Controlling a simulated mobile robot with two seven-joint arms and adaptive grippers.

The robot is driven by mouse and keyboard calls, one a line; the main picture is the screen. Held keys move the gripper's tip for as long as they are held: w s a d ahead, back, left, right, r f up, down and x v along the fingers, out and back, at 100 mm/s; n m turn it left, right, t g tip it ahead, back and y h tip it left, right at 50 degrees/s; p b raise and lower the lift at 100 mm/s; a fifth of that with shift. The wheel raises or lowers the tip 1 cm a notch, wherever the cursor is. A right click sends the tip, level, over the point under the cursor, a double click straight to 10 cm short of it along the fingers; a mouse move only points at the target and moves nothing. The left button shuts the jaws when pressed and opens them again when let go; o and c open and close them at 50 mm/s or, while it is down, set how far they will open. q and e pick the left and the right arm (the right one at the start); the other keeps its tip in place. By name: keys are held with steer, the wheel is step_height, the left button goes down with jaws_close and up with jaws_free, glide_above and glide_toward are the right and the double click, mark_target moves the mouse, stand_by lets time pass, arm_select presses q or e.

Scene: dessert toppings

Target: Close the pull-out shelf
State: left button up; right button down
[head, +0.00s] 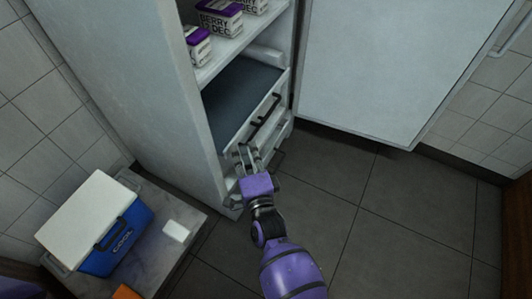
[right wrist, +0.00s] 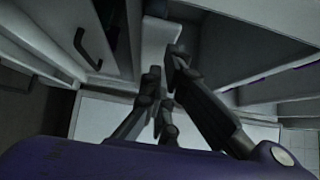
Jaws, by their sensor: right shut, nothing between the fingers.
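The pull-out shelf (head: 232,97) is in the open fridge, below the shelf with the tubs. It has a dark flat bottom, a white front and a dark bar handle (head: 264,109). How far it stands out is hard to tell. My right gripper (head: 246,153) is at the near left end of the shelf's front, shut and empty. I cannot tell whether it touches the front. In the right wrist view its fingers (right wrist: 163,90) point at pale fridge parts, with a dark handle (right wrist: 86,48) at upper left. My left gripper is not in view.
The fridge door (head: 375,65) stands wide open at the right. Purple-lidded berry tubs (head: 222,18) stand on the upper shelf (head: 235,50). A blue cooler (head: 118,240) with a white lid is at lower left on a grey surface. The tiled floor (head: 400,215) at the right is clear.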

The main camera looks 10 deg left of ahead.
steer(key=shift+w+a, duration=0.15)
steer(key=shift+a, duration=0.35)
steer(key=shift+w+a, duration=0.15)
steer(key=shift+a, duration=0.35)
steer(key=shift+d, duration=0.1)
